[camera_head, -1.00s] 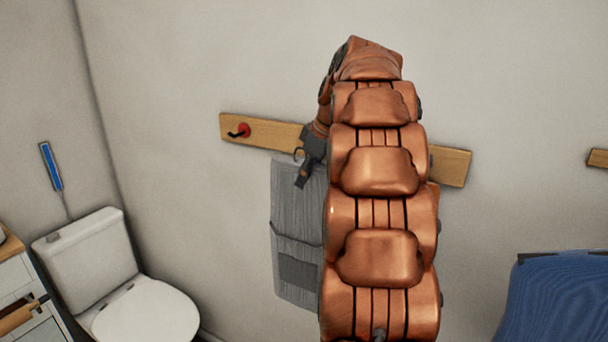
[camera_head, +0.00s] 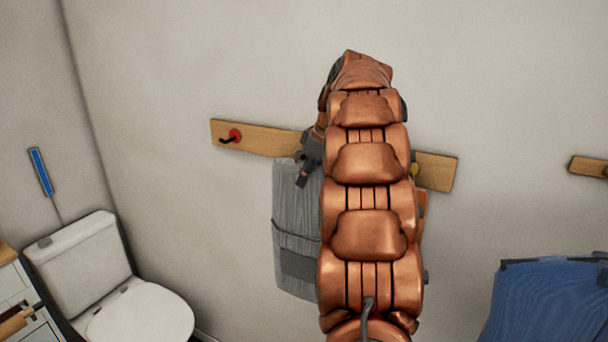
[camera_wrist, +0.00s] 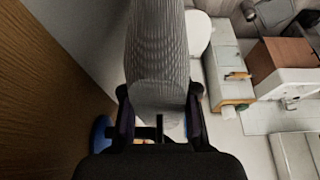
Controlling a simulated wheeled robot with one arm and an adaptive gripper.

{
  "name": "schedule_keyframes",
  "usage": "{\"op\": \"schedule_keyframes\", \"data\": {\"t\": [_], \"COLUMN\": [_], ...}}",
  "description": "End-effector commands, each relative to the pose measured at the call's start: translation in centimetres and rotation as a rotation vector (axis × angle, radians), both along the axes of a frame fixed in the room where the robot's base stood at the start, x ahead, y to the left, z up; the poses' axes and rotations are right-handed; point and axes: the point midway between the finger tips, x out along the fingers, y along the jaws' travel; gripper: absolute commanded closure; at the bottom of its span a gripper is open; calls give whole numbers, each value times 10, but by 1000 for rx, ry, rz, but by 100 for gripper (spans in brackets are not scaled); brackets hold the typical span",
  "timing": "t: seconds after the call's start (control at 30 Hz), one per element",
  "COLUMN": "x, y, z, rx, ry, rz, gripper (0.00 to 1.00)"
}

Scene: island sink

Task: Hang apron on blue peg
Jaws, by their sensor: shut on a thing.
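The grey apron (camera_head: 296,225) hangs down in front of the wall below the wooden peg rail (camera_head: 265,141). My gripper (camera_head: 305,170) is shut on its upper part, close to the rail, and my arm hides the apron's right side. In the wrist view the apron (camera_wrist: 157,50) runs out from between the fingers of my gripper (camera_wrist: 158,110). The blue peg (camera_wrist: 99,134) shows there just left of the fingers, beside the wooden rail (camera_wrist: 50,95). In the head view my arm hides the blue peg. I cannot tell whether the apron touches it.
A red peg (camera_head: 235,135) is at the rail's left, and a yellow peg (camera_head: 414,170) shows right of my arm. A toilet (camera_head: 135,310) stands lower left. A blue cloth-like thing (camera_head: 545,300) is lower right, below another wooden piece (camera_head: 588,166). The wall above is clear.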

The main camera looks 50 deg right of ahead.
Motion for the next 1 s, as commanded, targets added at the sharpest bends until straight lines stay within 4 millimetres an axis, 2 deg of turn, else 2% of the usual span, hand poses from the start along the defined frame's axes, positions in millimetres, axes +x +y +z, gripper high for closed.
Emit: {"op": "schedule_keyframes", "data": {"t": [0.1, 0.33, 1.0], "x": [1, 4, 5], "y": [-6, -14, -17], "z": [2, -8, -10], "rx": [-1, 2, 1], "ry": [0, -1, 0], "rz": [0, 2, 1], "gripper": [100, 100, 100]}}
